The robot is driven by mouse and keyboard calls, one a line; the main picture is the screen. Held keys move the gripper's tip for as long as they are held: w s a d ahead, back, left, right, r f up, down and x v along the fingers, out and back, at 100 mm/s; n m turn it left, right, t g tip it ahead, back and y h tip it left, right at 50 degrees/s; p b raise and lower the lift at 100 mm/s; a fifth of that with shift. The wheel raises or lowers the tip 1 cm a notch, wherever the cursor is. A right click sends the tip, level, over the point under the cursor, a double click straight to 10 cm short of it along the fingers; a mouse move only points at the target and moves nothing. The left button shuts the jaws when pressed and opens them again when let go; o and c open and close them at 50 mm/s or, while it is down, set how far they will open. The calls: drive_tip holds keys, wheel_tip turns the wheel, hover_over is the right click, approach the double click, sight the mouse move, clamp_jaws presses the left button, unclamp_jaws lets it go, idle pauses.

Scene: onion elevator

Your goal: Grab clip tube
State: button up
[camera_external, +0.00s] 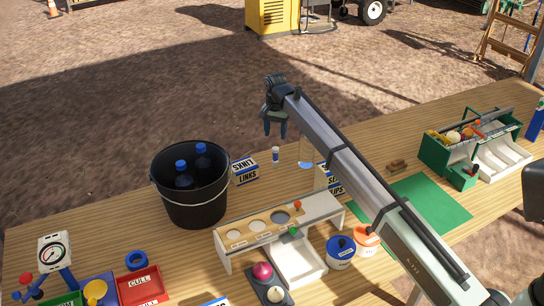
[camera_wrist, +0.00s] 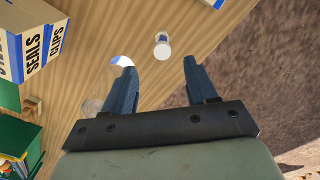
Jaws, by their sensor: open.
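A small pale tube with a blue top (camera_external: 275,154) stands on the wooden table. In the wrist view a small pale cylinder with a blue mark (camera_wrist: 162,45) shows just beyond and between my fingertips. A larger clear tube with blue near its base (camera_external: 306,152) stands to its right in the external view; a clear, blue-tinted shape also shows beside my left finger in the wrist view (camera_wrist: 119,62). I cannot tell for certain which one is the clip tube. My gripper (camera_external: 274,132) is open and empty, above the table, fingers pointing down; both fingers show in the wrist view (camera_wrist: 159,67).
A SEALS CLIPS box (camera_external: 326,180) and LINKS box (camera_external: 244,171) stand close by. A black bucket with blue-capped bottles (camera_external: 194,208) is at left. A white rack (camera_external: 226,251) stands in front. A green toolbox (camera_external: 432,154) is at right, beside a green mat (camera_external: 445,205).

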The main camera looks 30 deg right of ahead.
sight(275, 149)
drive_tip(key=m, duration=0.5)
drive_tip(key=shift+w+m, duration=0.1)
drive_tip(key=shift+m, duration=0.3)
drive_tip(key=m, duration=0.4)
drive_tip(key=shift+m, duration=0.3)
wheel_tip(275, 149, down, 8)
drive_tip(key=shift+f, duration=0.15)
drive_tip(key=shift+w+d+f, duration=0.1)
drive_tip(key=shift+w+f, duration=0.05)
drive_tip(key=shift+f, duration=2.65)
clamp_jaws()
drive_tip(key=shift+r, duration=0.2)
